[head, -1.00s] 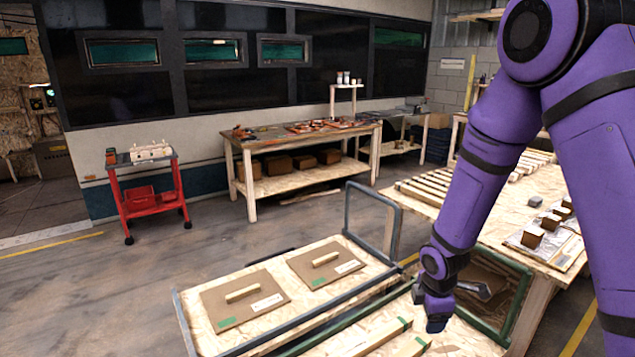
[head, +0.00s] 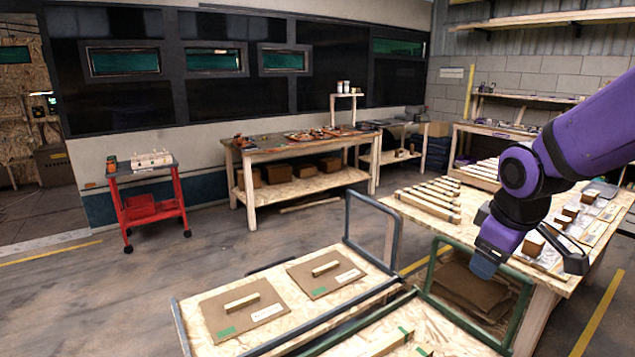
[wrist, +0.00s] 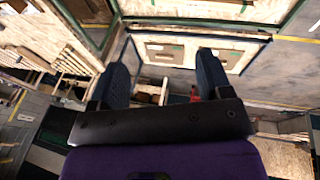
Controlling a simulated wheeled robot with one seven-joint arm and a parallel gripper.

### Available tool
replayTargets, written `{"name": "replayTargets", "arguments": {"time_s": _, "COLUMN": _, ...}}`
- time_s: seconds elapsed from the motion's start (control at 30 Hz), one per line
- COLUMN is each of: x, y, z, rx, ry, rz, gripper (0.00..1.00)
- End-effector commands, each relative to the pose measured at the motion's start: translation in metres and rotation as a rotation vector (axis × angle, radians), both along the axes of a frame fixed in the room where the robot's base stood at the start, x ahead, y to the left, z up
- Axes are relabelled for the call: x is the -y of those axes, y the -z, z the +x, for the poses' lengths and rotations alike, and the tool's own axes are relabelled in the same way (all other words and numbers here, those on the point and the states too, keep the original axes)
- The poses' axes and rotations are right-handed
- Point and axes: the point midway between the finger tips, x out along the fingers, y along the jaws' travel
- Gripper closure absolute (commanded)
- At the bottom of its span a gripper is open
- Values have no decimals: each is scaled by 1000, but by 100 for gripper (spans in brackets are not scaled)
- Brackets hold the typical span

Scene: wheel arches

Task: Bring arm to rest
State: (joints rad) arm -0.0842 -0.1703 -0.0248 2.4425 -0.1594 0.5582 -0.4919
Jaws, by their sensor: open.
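My purple arm enters the head view from the right edge. My gripper (head: 530,268) hangs in the air over the near edge of the right-hand worktable (head: 475,232), its two dark fingers spread apart and empty. In the wrist view my gripper (wrist: 162,85) also shows open, with nothing between its fingers. I cannot tell the exact height of my gripper above the table.
Two carts with metal-tube handles stand in front: one carries brown panels (head: 240,305), the other wooden bars (head: 385,342). Wooden blocks (head: 534,243) and slats (head: 430,200) lie on the right-hand worktable. A red trolley (head: 148,208) stands at left. The floor (head: 110,300) at left is clear.

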Motion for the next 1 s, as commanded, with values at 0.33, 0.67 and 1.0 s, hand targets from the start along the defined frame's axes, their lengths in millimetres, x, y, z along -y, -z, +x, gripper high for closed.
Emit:
{"name": "replayTargets", "arguments": {"time_s": 0.33, "x": 7, "y": -58, "z": -63, "rx": 78, "ry": 267, "rz": 120, "gripper": 28}}
{"name": "replayTargets", "arguments": {"time_s": 0.67, "x": 7, "y": -92, "z": -127, "rx": 134, "ry": 496, "rz": 247, "gripper": 28}}
{"name": "replayTargets", "arguments": {"time_s": 1.0, "x": 5, "y": -102, "z": -160, "rx": 155, "ry": 609, "rz": 317, "gripper": 28}}
